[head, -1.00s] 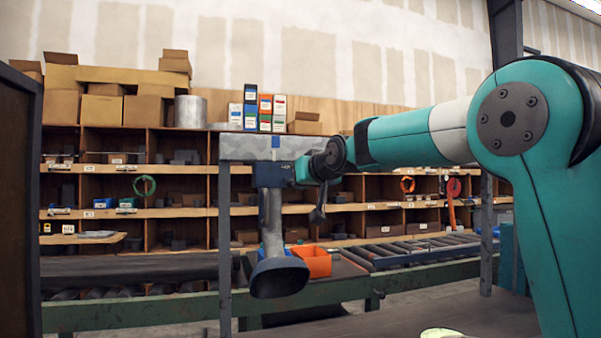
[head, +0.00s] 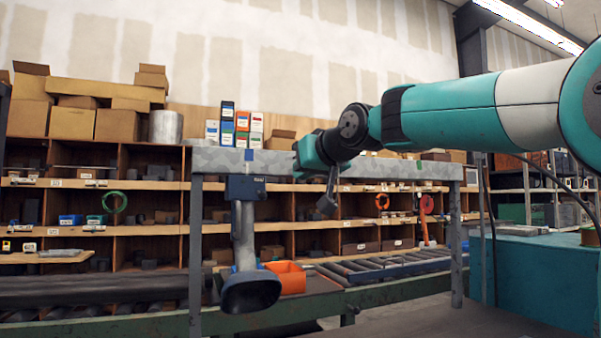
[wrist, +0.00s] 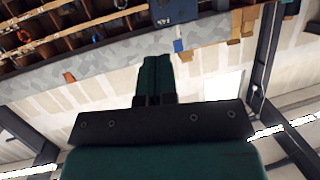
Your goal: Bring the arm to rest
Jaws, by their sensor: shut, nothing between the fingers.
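My gripper (head: 299,153) is at the end of the teal arm, in front of the mottled grey beam. In the wrist view its dark green fingers (wrist: 155,78) are together, with nothing between them. A grey pipe (head: 243,240) with a flared dark lower end hangs upright from a dark blue bracket (head: 245,187) below the beam's left end. My gripper is to the right of the bracket, with a gap between them in the head view. The bracket also shows at the top of the wrist view (wrist: 173,10).
The grey beam (head: 400,169) spans the view on posts. Behind it are wooden shelves (head: 150,215) with boxes. An orange bin (head: 288,278) and a roller conveyor (head: 380,268) are below. A teal cabinet (head: 535,280) stands at right.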

